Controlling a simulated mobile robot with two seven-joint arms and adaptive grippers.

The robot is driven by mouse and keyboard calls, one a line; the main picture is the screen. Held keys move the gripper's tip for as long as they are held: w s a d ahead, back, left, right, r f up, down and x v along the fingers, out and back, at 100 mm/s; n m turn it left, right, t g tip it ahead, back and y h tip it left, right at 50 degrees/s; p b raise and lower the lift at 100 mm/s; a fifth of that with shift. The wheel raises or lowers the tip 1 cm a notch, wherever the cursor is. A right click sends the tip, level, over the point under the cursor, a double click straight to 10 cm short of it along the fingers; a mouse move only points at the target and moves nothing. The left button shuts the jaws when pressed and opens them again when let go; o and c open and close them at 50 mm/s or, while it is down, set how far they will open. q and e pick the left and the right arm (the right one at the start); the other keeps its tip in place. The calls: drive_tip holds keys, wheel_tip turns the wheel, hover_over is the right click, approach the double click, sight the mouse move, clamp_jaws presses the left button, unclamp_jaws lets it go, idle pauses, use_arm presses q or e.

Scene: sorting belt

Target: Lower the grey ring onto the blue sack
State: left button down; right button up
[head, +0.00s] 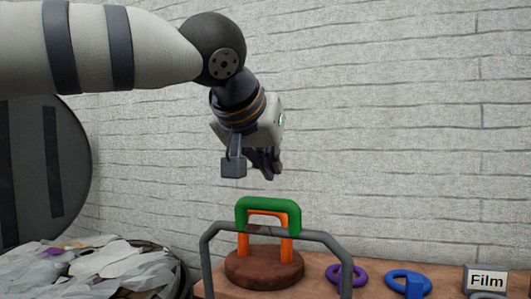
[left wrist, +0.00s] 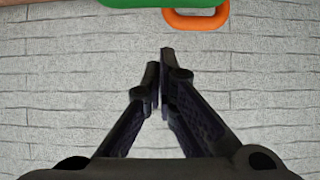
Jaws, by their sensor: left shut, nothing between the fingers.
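My left gripper (head: 268,172) hangs in the air above the table, shut and empty. In the left wrist view its fingertips (left wrist: 159,62) are together with nothing between them. A blue item (head: 408,284), a ring-like loop with a small block at its front, lies on the table to the lower right of the gripper. I cannot tell whether it is the blue sack. A grey tubular arch (head: 275,230) stands in the foreground, its lower part cut off. I see no clear grey ring. My right gripper is not in view.
A green arch (head: 268,203) and an orange arch (head: 286,248) stand on a brown round base (head: 264,270) below the gripper. A purple ring (head: 346,279) lies right of them. A "Film" sign (head: 487,281) stands far right. Crumpled sheets (head: 90,270) fill the left.

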use_arm(q)
drive_tip(key=shift+s+a+f+p, duration=0.1)
drive_tip(key=shift+s+f+p, duration=0.15)
drive_tip(key=shift+f, duration=0.4)
drive_tip(key=shift+s+a+f+p, duration=0.1)
drive_tip(key=shift+s+f, duration=0.2)
drive_tip(key=shift+f, duration=0.3)
drive_tip(key=shift+s+f, duration=0.1)
drive_tip(key=shift+f, duration=0.05)
drive_tip(key=shift+w+f, duration=0.15)
drive_tip(key=shift+w, duration=0.05)
